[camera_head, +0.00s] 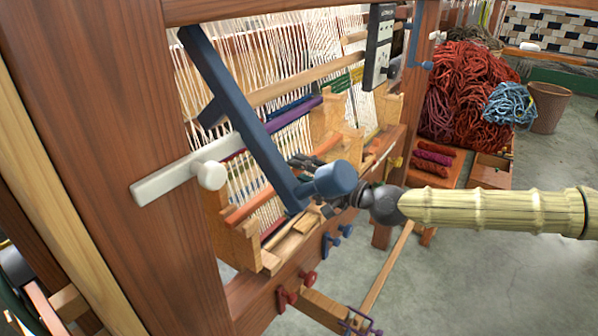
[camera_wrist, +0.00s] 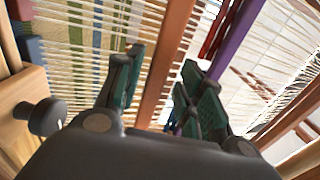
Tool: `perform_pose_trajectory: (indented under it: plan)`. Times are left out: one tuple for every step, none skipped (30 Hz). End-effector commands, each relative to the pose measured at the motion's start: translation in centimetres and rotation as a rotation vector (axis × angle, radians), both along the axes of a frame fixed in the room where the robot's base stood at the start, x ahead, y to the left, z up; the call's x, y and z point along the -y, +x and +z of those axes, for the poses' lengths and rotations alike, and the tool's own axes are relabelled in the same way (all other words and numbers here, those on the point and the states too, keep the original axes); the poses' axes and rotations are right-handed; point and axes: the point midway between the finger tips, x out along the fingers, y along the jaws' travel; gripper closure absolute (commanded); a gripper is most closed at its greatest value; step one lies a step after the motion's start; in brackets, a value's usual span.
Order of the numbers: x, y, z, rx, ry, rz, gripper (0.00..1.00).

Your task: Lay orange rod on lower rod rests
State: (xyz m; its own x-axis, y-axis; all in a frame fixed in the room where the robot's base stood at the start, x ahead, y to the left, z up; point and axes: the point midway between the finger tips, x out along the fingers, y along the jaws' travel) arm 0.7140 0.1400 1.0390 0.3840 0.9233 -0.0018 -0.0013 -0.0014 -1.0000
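The orange rod (camera_head: 248,207) runs slantwise in front of the loom's threads. Its left end is at the left stepped wooden rest (camera_head: 237,243), and its far end is near the right wooden rest (camera_head: 352,142). Its ends look low on these brackets, but full seating is unclear. My gripper (camera_head: 303,163) is at the rod's middle, partly hidden behind a blue lever. In the wrist view, the orange rod (camera_wrist: 168,62) passes between the two dark fingers of my gripper (camera_wrist: 160,80). The fingers are apart, with gaps showing beside the rod.
A purple rod (camera_head: 288,117) lies higher behind; it also shows in the wrist view (camera_wrist: 234,42). The blue lever (camera_head: 240,115) and a white handle (camera_head: 165,185) stick out at the near side. Red knobs (camera_head: 287,298) and blue knobs (camera_head: 330,243) line the front beam.

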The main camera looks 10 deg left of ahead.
Motion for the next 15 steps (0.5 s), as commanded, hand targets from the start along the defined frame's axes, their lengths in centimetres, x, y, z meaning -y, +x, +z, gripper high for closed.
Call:
perform_pose_trajectory:
  plan:
    - [0.7, -0.2, -0.2, -0.001, 0.0, -0.002, 0.62]
    - [1.0, -0.3, -0.3, -0.001, 0.0, -0.001, 0.62]
    - [1.5, -0.5, -0.3, -0.001, 0.0, -0.001, 0.62]
    - [1.9, -0.7, -0.3, -0.001, 0.0, -0.002, 0.62]
    - [2.2, -0.8, -0.3, -0.001, 0.0, -0.002, 0.62]
    - [2.7, -1.0, -0.3, 0.0, 0.0, -0.002, 0.62]
    - [3.1, -1.2, -0.3, -0.001, 0.0, -0.002, 0.62]
    - [3.4, -1.4, -0.3, 0.0, 0.0, -0.002, 0.62]
    - [3.9, -1.5, -0.3, 0.0, 0.0, -0.002, 0.62]
    - [4.3, -1.7, -0.3, 0.0, 0.0, -0.002, 0.62]
    - [4.7, -1.8, -0.3, 0.0, 0.0, -0.002, 0.62]
    - [5.1, -2.1, -0.3, 0.0, 0.0, -0.001, 0.62]
    - [5.5, -2.2, -0.3, -0.001, 0.001, -0.002, 0.62]
    - [5.8, -2.3, -0.2, -0.001, 0.001, -0.002, 0.62]
    - [6.3, -2.5, -0.2, 0.0, 0.001, -0.002, 0.62]
